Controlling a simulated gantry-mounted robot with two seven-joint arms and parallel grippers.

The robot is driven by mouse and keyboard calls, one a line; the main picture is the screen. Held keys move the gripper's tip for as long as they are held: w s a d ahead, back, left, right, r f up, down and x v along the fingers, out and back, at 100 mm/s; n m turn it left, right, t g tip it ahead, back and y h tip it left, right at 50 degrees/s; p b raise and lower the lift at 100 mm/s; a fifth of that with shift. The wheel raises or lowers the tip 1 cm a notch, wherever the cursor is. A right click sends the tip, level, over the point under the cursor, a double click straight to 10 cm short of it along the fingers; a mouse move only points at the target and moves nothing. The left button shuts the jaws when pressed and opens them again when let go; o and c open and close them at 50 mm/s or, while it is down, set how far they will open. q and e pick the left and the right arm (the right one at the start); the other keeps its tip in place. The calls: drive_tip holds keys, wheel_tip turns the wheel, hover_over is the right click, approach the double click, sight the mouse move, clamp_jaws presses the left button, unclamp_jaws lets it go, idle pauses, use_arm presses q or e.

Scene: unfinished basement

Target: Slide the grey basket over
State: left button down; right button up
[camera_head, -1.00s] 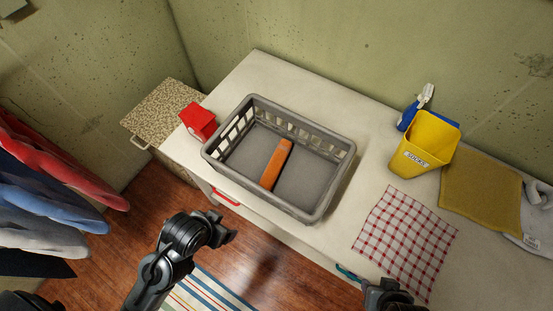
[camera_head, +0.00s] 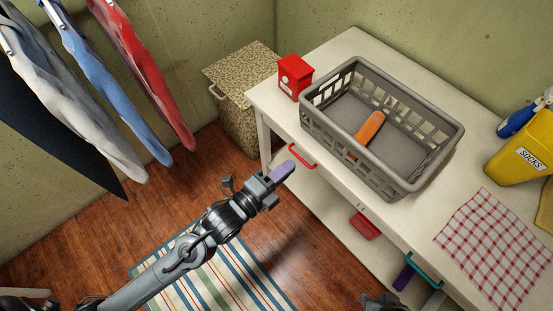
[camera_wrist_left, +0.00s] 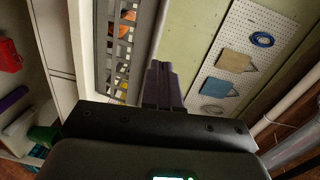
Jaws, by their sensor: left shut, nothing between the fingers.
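The grey basket (camera_head: 312,118), a slatted plastic crate, sits on the white table near its front edge in the head view. An orange object (camera_head: 370,128) lies inside it. My left gripper (camera_head: 284,171) is shut and empty. It appears in front of the table beside the red drawer handle, apart from the basket. In the left wrist view the shut fingers (camera_wrist_left: 162,72) point up the picture, with the basket's slatted side (camera_wrist_left: 103,62) to their left. My right gripper (camera_head: 382,301) barely shows at the bottom edge; its fingers are unclear.
A red box (camera_head: 295,77) stands just left of the basket. A checked cloth (camera_head: 492,245) and a yellow "SOCKS" bin (camera_head: 525,150) are to its right. A speckled hamper (camera_head: 240,95) stands left of the table. Clothes (camera_head: 130,70) hang at upper left.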

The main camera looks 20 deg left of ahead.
use_arm(q)
drive_tip(key=f+b, duration=0.1)
drive_tip(key=f, duration=0.1)
drive_tip(key=m+p, duration=0.1)
approach(333, 127)
drive_tip(key=shift+h, duration=0.4)
drive_tip(key=x, duration=0.6)
drive_tip(key=shift+w+f, duration=0.2)
drive_tip(key=shift+w, duration=0.25)
use_arm(e)
drive_tip(key=shift+w+d+f, duration=0.1)
drive_tip(key=shift+w+f, duration=0.05)
drive_tip(key=shift+w, duration=0.35)
use_arm(q)
drive_tip(key=shift+w, duration=0.1)
